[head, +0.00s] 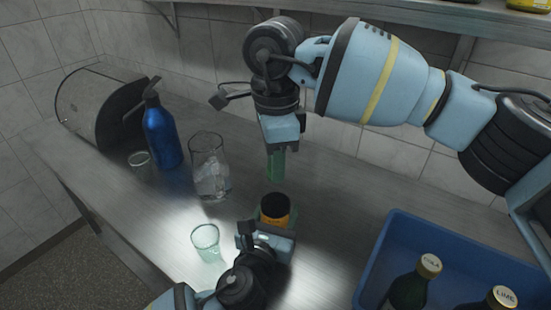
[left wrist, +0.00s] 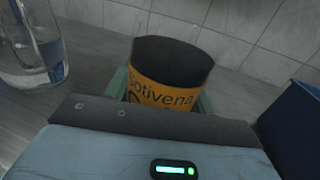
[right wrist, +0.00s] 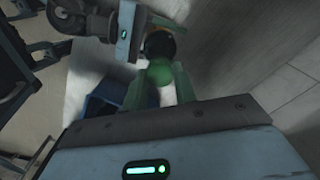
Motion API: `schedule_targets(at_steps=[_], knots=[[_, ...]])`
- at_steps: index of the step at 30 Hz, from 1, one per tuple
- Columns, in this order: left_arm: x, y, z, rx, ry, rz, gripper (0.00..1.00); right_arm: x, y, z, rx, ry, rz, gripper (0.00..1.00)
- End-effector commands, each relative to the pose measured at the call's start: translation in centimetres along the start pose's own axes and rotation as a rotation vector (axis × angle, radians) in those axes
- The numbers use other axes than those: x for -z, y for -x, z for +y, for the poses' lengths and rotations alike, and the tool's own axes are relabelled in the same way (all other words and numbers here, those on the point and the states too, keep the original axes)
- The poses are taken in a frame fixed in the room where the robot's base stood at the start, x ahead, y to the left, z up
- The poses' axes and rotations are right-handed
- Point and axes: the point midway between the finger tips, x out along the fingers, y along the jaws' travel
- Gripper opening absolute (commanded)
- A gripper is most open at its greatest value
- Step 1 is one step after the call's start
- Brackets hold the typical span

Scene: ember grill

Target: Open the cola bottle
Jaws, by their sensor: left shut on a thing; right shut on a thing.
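The cola bottle (head: 408,292) stands in the blue crate (head: 375,252) at the lower right of the head view, its pale cap marked "COLA" on top. My left gripper (head: 268,228) is shut on an orange-labelled jar (head: 274,216) with a black upper part, upright over the counter; the jar (left wrist: 172,72) fills the middle of the left wrist view. My right gripper (head: 275,165) is above the jar, pointing down. In the right wrist view it is shut on a small green rounded thing (right wrist: 156,72), whose identity I cannot tell. Neither gripper is at the cola bottle.
A lime bottle (head: 500,298) stands beside the cola bottle. A blue bottle (head: 162,135), a tall glass (head: 210,170) and two small glasses (head: 206,242) (head: 139,160) stand on the counter at left. A dark-ended cylinder (head: 122,112) lies behind them. A shelf runs above.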

Motion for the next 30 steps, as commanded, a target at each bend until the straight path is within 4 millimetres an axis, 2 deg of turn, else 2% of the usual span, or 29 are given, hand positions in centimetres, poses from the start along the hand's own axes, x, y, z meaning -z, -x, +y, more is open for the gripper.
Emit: schedule_targets(at_steps=[24,30], knots=[[0.10,-0.01,0.04,-0.001,0.001,0.002,0.00,-0.01,0.04,0.07,-0.002,1.315,-0.002,0.00],[0.10,-0.01,0.04,-0.001,0.001,0.002,0.00,0.03,0.05,0.05,-0.002,1.548,-0.001,0.00]])
